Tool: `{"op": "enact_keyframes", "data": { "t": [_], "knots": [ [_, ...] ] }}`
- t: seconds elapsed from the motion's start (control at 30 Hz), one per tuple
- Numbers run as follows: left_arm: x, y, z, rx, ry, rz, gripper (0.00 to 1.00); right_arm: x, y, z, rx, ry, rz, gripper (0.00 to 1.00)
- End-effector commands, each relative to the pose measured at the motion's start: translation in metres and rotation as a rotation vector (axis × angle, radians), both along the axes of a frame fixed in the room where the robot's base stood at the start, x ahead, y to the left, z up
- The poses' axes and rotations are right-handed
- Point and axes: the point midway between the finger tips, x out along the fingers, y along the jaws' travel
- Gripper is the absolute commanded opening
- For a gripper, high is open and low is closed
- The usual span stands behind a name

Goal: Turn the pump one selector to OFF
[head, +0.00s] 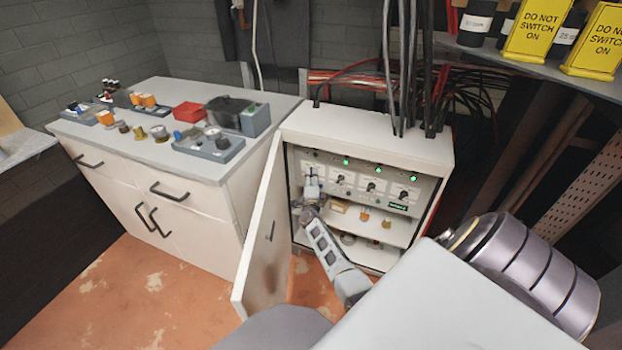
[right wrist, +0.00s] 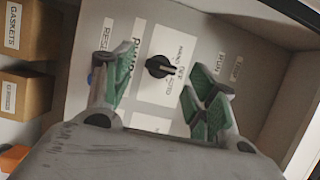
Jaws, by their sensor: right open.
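The pump one selector (right wrist: 158,67) is a black knob on a white label plate in the right wrist view. Its long axis lies roughly across the picture; I cannot tell surely which mark it points to. My right gripper (right wrist: 160,88) is open, with a green-padded finger on either side of the knob, apart from it. In the head view my right gripper (head: 312,183) is at the left end of the selector panel and hides the selector there. My left gripper is not in view.
The white cabinet (head: 370,128) stands with its door (head: 262,235) open to the left. Other selectors (head: 371,187) and green lamps (head: 378,170) line the panel. Padlocks (head: 364,215) sit on the shelf below. A bench (head: 175,165) with parts stands left.

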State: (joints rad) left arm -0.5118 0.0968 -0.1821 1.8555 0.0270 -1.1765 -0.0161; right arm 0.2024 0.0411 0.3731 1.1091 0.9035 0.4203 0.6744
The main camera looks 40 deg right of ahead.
Motion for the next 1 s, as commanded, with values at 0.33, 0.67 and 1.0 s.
{"op": "enact_keyframes", "data": {
  "t": [0.33,0.67,1.0],
  "knots": [
    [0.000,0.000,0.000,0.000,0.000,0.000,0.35,-0.025,0.021,0.000,0.001,0.000,0.001,0.57],
    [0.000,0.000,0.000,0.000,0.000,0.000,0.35,-0.040,0.034,0.000,0.001,0.001,0.001,0.57],
    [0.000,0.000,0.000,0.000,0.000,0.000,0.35,-0.041,0.035,0.000,0.000,0.000,0.001,0.57]
  ]
}}
